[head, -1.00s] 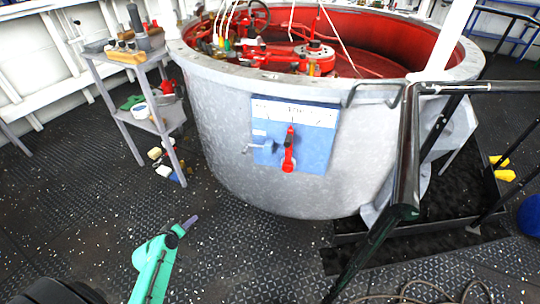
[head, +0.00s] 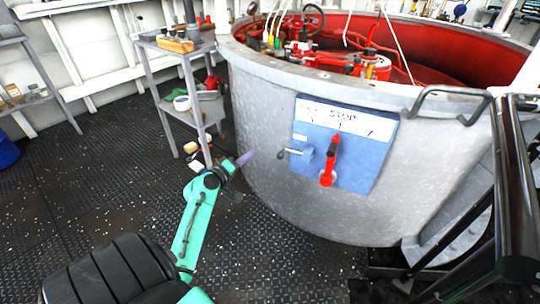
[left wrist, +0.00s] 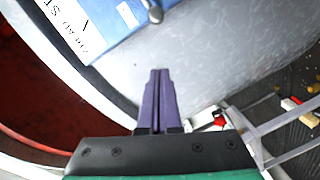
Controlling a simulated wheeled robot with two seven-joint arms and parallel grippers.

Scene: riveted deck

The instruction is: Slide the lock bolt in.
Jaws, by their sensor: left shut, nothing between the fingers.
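The grey lock bolt (head: 296,153) with its rounded knob sits at the left edge of a blue panel (head: 365,158) on the side of a big grey tub. Its knob also shows at the top of the left wrist view (left wrist: 155,13). My left gripper (head: 250,156), with purple fingers, is shut and empty. It is left of the bolt knob and apart from it. The left wrist view shows its fingers (left wrist: 160,74) together, pointing toward the panel's edge.
The tub's wall (head: 262,110) curves close in front of my left gripper. A grey shelf cart (head: 190,92) with bottles and tools stands left of the tub. Black railing (head: 515,190) and steps are at the right. The dark floor (head: 110,185) at the left is mostly clear.

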